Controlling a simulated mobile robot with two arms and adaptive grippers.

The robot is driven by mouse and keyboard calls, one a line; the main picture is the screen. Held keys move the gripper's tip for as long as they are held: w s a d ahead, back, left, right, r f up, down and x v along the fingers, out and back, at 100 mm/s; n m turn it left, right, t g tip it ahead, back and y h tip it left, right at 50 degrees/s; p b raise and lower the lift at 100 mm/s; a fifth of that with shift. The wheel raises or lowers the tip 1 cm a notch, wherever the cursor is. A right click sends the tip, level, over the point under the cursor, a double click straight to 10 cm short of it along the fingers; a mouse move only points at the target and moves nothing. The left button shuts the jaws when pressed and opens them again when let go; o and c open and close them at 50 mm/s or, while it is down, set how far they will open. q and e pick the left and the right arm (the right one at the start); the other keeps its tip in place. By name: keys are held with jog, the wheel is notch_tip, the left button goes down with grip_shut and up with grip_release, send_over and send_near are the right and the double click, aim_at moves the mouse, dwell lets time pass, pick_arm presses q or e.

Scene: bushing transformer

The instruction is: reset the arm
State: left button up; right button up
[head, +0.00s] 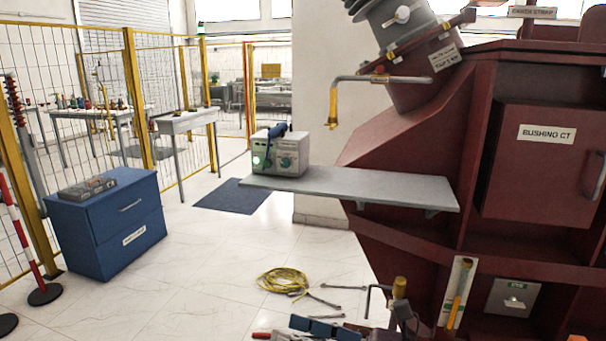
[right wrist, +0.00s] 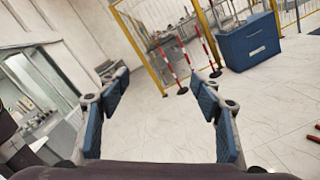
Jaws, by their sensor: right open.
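My right gripper (right wrist: 162,88) is open in the right wrist view. In the head view the right gripper (head: 322,327) shows at the bottom edge as dark blue pads, partly cut off by the frame. It is in front of the dark red transformer (head: 400,150). My left gripper is not in view.
A grey shelf (head: 350,187) juts from the transformer and bears a tester box (head: 280,152). A yellow cable coil (head: 283,280) and wrenches (head: 322,300) lie low, near the right gripper in the picture. A blue cabinet (head: 110,225) stands left. Open floor lies between.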

jog(key=w+d+r+m+t+h, duration=0.3)
jog(key=d+m+t, duration=0.3)
jog(key=m, duration=0.4)
jog(key=w+d+r+m+t+h, duration=0.25)
jog(key=d+m+t, duration=0.25)
jog(key=m+t, duration=0.35)
jog(key=d+f+m+g+h, duration=0.4)
jog(key=d+f+m+h, duration=0.9)
jog(key=m, duration=0.4)
jog(key=s+f+m+g, duration=0.25)
jog(key=s+f, duration=0.25)
jog(key=f, duration=0.3)
jog(key=s+f+m+g, duration=0.2)
jog(key=s+f+g, duration=0.2)
jog(key=s+f, duration=0.3)
jog(key=s+a+f+m+g+y, duration=0.1)
jog(key=s+a+f+m+g, duration=0.15)
jog(key=s+f+g, duration=0.7)
jog(key=s+f+t, duration=0.1)
jog(key=s+f, duration=0.2)
jog(key=f, duration=1)
jog(key=s+f+t, duration=0.1)
jog(key=s+f, duration=0.2)
jog(key=f, duration=0.9)
jog(key=s+d+f+n+g, duration=0.1)
jog(key=s+d+f, duration=0.2)
jog(key=s+f, duration=1.3)
jog(key=shift+s+f, duration=0.25)
jog(key=shift+s, duration=0.45)
